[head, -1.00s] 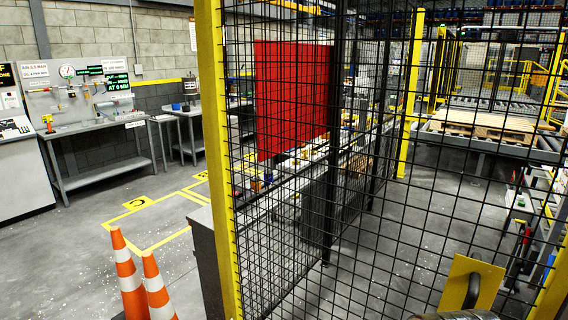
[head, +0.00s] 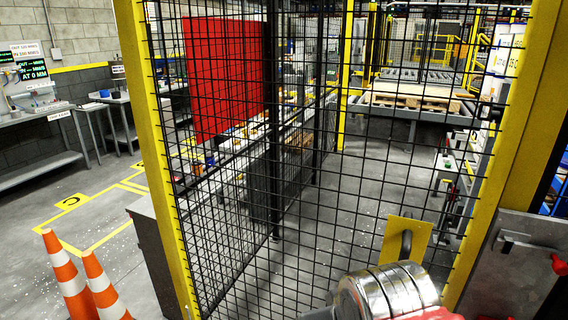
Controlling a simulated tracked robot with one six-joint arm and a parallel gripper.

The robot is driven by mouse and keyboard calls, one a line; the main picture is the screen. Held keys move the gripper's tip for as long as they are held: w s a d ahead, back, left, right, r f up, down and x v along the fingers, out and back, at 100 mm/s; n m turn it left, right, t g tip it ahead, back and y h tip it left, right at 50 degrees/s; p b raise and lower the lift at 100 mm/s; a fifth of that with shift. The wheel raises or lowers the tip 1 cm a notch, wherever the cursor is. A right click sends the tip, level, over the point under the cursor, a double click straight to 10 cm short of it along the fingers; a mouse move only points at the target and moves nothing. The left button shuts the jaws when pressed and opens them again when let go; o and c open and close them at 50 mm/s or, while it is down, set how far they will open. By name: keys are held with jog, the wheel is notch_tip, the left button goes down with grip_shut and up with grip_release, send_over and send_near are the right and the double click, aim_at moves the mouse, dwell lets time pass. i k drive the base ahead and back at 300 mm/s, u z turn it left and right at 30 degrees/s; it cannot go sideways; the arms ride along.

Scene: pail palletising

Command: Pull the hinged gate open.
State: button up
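The gate is a black wire mesh panel (head: 345,170) that spans between a yellow post on the left (head: 160,150) and a yellow post on the right (head: 510,140). It looks closed, with no clear gap at the right post. A yellow plate (head: 390,237) with a dark, upright, curved handle (head: 405,245) sits low on the gate's right side. A shiny metal joint of my arm is at the bottom centre, just below the plate in the picture. My gripper's fingers are not visible, and I see no contact with the handle.
Two orange and white cones (head: 68,275) stand at the lower left. A grey cabinet (head: 155,250) is beside the left post. A grey metal box (head: 510,265) with a red knob is at the lower right. Behind the mesh are a red panel (head: 222,75) and open floor.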

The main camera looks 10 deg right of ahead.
aim_at(406, 237)
jog(key=u, duration=1.5)
jog(key=k, duration=0.9)
jog(key=u, duration=0.55)
jog(key=i, duration=0.5)
jog(key=z, duration=0.05)
